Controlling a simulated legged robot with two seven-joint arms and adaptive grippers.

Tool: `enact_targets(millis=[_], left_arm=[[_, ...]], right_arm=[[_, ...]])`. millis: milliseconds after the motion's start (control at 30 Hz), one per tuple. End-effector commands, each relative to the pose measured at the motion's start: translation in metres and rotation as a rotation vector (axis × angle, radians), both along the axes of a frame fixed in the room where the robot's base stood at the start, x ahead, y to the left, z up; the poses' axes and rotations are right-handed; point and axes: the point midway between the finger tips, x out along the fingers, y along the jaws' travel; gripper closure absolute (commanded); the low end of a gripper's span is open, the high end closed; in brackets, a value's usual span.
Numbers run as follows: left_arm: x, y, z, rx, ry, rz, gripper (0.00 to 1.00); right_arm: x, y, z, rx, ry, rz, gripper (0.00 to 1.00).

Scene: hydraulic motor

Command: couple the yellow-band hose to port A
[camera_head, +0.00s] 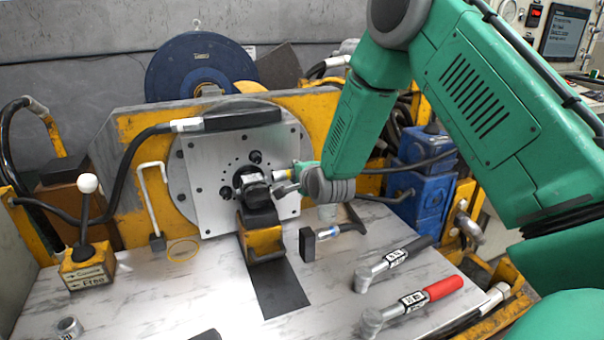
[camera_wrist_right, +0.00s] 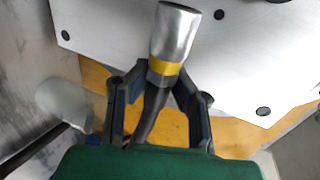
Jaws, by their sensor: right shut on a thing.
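The yellow-band hose shows in the right wrist view, with a bare silver end fitting (camera_wrist_right: 176,35), a yellow band and a dark hose behind it. My right gripper (camera_wrist_right: 160,90) is shut around it just below the band. In the head view my right gripper (camera_head: 287,187) is at the right side of the motor's dark centre block (camera_head: 252,188), with the small silver fitting (camera_head: 281,175) pointing toward it. The fitting stands in front of the light mounting plate (camera_head: 210,160); contact with a port is not clear. No port A label is readable. My left gripper is out of view.
A lever box (camera_head: 88,268) stands at left. A black hose (camera_head: 145,140) crosses the yellow frame. Blue blocks (camera_head: 425,160) stand behind my right arm.

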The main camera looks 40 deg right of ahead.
Motion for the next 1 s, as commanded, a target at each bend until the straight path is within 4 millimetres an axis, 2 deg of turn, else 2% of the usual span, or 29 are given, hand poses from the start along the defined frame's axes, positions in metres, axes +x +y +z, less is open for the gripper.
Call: enact_targets(millis=[1000], left_arm=[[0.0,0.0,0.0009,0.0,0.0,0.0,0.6]], right_arm=[[0.0029,0.0074,0.0006,-0.001,-0.002,0.0,1.0]])
